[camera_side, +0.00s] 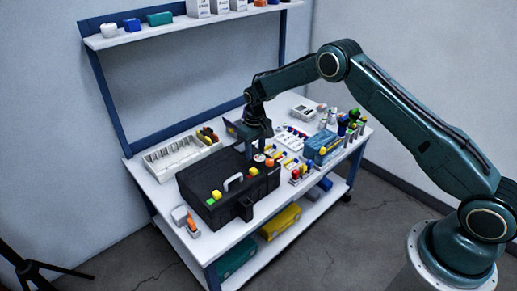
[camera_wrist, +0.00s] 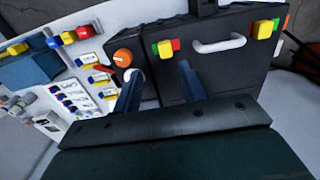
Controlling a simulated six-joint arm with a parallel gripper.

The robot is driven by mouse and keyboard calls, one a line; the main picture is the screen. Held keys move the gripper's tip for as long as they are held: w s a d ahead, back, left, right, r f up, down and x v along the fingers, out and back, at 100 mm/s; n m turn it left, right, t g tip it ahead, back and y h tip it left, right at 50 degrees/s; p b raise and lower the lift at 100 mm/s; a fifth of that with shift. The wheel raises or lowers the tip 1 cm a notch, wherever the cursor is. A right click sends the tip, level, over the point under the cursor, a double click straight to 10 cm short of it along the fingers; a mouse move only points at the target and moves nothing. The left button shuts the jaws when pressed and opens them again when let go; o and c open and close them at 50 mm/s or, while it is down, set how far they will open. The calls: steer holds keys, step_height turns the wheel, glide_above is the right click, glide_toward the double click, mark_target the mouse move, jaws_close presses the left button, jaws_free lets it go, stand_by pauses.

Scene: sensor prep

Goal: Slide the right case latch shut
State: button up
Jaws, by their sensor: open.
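The black case (camera_side: 200,175) lies closed on the bench, with a white handle (camera_side: 233,182) on its front. Its right latch (camera_side: 253,171), yellow with red, sits near the right end; in the wrist view, seen from the opposite side, it appears on the left (camera_wrist: 165,47), with green and red beside the yellow. The other latch (camera_side: 214,196) also shows in the wrist view (camera_wrist: 264,29). My gripper (camera_side: 260,149) is over the case's right end. In the wrist view its fingers (camera_wrist: 160,82) are apart and empty, pointing toward the right latch without visible contact.
Small parts and a blue box (camera_side: 322,146) crowd the bench to the right. A white compartment tray (camera_side: 170,164) lies behind the case. An upper shelf (camera_side: 190,28) runs along the back.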

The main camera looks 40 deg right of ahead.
steer(key=s+r, duration=0.4)
steer(key=r, duration=0.7)
steer(key=s+r+t, duration=0.1)
steer(key=s+r, duration=0.2)
steer(key=r, duration=0.9)
steer(key=shift+s+a+t, duration=0.3)
steer(key=shift+s+a, duration=0.05)
steer(key=shift+a, duration=0.05)
steer(key=g, duration=0.2)
glide_above(253, 169)
step_height(253, 169, down, 17)
steer(key=shift+s, duration=0.15)
steer(key=shift+f, duration=0.1)
step_height(253, 169, down, 14)
steer(key=shift+r, duration=0.25)
